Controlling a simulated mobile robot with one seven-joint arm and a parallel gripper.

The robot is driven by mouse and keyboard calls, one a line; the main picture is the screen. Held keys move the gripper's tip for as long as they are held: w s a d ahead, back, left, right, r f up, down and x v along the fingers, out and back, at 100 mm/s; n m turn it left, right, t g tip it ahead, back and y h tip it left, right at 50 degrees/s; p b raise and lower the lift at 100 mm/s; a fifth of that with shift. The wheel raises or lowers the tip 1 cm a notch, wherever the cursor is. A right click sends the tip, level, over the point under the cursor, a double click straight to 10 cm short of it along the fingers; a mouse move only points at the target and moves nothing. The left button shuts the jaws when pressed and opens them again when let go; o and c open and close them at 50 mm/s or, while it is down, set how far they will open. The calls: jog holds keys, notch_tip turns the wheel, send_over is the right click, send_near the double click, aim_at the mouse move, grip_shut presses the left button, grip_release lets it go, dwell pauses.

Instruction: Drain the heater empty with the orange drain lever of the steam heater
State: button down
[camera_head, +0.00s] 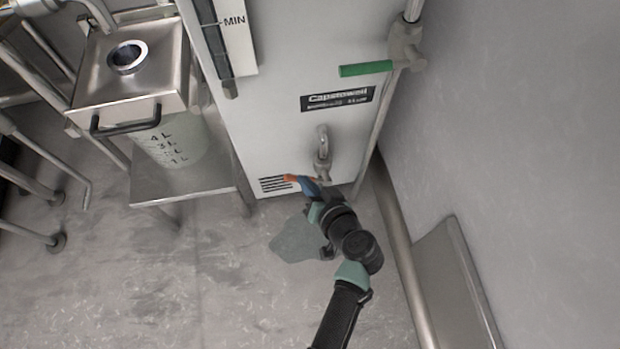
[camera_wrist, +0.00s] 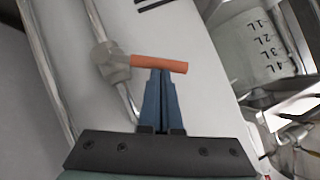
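The steam heater (camera_head: 285,125) is a tall white cabinet with a sight tube (camera_head: 213,40) beside a MIN mark; I cannot tell the water level. Its orange drain lever (camera_head: 291,178) shows low on the front, partly behind my gripper. In the wrist view the lever (camera_wrist: 160,64) lies crosswise, attached to a grey metal valve (camera_wrist: 112,62) at its left end. My gripper (camera_wrist: 160,72) has its blue fingers together, tips at the lever's near edge; they do not span it, and firm contact is unclear. In the head view my gripper (camera_head: 302,184) is beside the lever.
A green lever (camera_head: 366,69) sits on the pipe at the heater's right edge. A metal spout (camera_head: 322,150) is above my gripper. A marked clear container (camera_head: 178,142) stands on a steel shelf at left. The wall is close on the right; floor at left front is open.

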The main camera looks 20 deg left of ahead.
jog(key=shift+s+a+f+n+t+h+b, duration=0.25)
jog(key=shift+a+f+n+h, duration=0.15)
jog(key=shift+f, duration=0.2)
jog(key=shift+s+a+f+n+t+h+b, duration=0.2)
jog(key=shift+a+f+n+h, duration=0.1)
jog(key=shift+f+n+h, duration=0.2)
jog(key=shift+s+a+f+n+t+h+b, duration=0.3)
jog(key=shift+a+f+h, duration=0.1)
jog(key=shift+f, duration=0.25)
notch_tip(320, 180, up, 4)
jog(key=p, duration=0.4)
jog(key=shift+s+d+r, duration=0.1)
jog(key=shift+d, duration=0.05)
jog(key=p+v, duration=0.3)
jog(key=v, duration=0.7)
jog(key=shift+s, duration=0.2)
